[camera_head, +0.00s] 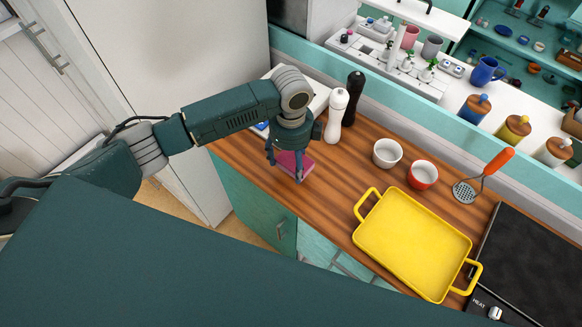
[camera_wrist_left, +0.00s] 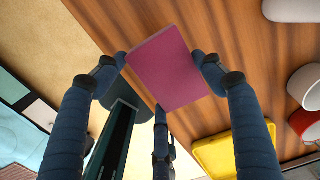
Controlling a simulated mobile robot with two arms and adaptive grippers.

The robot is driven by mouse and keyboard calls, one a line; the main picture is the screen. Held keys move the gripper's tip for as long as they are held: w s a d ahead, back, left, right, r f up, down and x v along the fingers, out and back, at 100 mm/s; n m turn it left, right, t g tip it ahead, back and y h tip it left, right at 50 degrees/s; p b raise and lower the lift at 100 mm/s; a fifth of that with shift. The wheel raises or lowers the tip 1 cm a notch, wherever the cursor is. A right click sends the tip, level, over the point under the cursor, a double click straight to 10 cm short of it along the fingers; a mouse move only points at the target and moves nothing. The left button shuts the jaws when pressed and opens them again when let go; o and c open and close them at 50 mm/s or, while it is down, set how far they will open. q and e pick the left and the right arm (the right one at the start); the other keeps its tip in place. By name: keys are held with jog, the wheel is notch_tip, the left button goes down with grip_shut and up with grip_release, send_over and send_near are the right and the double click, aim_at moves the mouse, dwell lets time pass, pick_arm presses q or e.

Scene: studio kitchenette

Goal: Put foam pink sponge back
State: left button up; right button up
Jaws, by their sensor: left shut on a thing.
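The pink sponge (camera_head: 290,163) is a flat pink block near the left end of the wooden counter. My left gripper (camera_head: 286,165) points down at it and is shut on it. In the left wrist view the sponge (camera_wrist_left: 168,68) sits between the fingertips of my left gripper (camera_wrist_left: 166,72), with wood behind it. I cannot tell whether the sponge touches the counter or is just above it. My right gripper is not in view.
A white shaker (camera_head: 336,115) and a black shaker (camera_head: 353,98) stand close behind the gripper. A white bowl (camera_head: 387,153), a red bowl (camera_head: 422,175), a yellow tray (camera_head: 410,243) and a masher (camera_head: 480,180) lie to the right. A black hob (camera_head: 530,265) is beyond.

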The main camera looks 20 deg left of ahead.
aim_at(291, 170)
pick_arm(q)
notch_tip(291, 170, down, 4)
jog(key=shift+f+p, duration=0.1)
jog(key=shift+p, duration=0.2)
jog(key=shift+f, duration=0.25)
jog(key=shift+f, duration=0.15)
jog(key=o, duration=1)
notch_tip(291, 170, up, 12)
jog(key=shift+r+b, duration=0.2)
jog(key=shift+b, duration=0.75)
